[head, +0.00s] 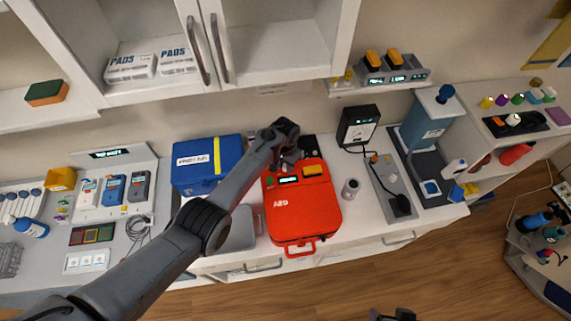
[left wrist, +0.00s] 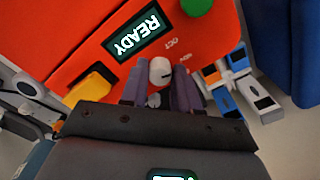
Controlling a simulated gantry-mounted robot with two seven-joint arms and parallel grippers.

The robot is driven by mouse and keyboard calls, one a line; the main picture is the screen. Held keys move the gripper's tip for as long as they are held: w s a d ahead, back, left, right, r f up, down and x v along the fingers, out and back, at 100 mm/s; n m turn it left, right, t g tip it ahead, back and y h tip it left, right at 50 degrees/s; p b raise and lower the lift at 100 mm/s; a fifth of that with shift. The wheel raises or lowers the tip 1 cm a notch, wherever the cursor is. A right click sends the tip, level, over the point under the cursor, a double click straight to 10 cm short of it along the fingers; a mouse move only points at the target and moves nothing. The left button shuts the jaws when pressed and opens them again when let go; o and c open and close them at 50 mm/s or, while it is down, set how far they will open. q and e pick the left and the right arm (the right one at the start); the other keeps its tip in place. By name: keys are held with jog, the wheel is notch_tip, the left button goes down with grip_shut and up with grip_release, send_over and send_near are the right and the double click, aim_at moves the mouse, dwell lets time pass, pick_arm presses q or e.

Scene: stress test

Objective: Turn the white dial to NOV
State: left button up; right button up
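The white dial (left wrist: 160,70) sits on the red AED case (left wrist: 75,65), near a lit READY display (left wrist: 138,34). An OCT mark lies beside it; another small mark near it is too blurred to read. My left gripper (left wrist: 158,80) is open, one dark finger on each side of the dial; I cannot tell whether they touch it. In the head view my left gripper (head: 290,158) is over the far edge of the AED case (head: 305,215) and the dial cannot be made out. A dark part at the bottom edge seems to be my right gripper (head: 392,315), mostly cut off.
A blue box (head: 207,165) stands left of the case, and a grey tin (head: 350,188) right of it. A black device with a cable (head: 358,125) stands behind. Wall cabinets (head: 285,50) hang above the counter. The wooden floor (head: 400,270) in front is clear.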

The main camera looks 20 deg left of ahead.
aim_at(285, 166)
pick_arm(q)
jog(key=o, duration=0.3)
jog(key=shift+o, duration=0.2)
jog(key=shift+r, duration=0.55)
notch_tip(285, 166, up, 10)
jog(key=shift+f+p, duration=0.15)
jog(key=shift+p, duration=0.2)
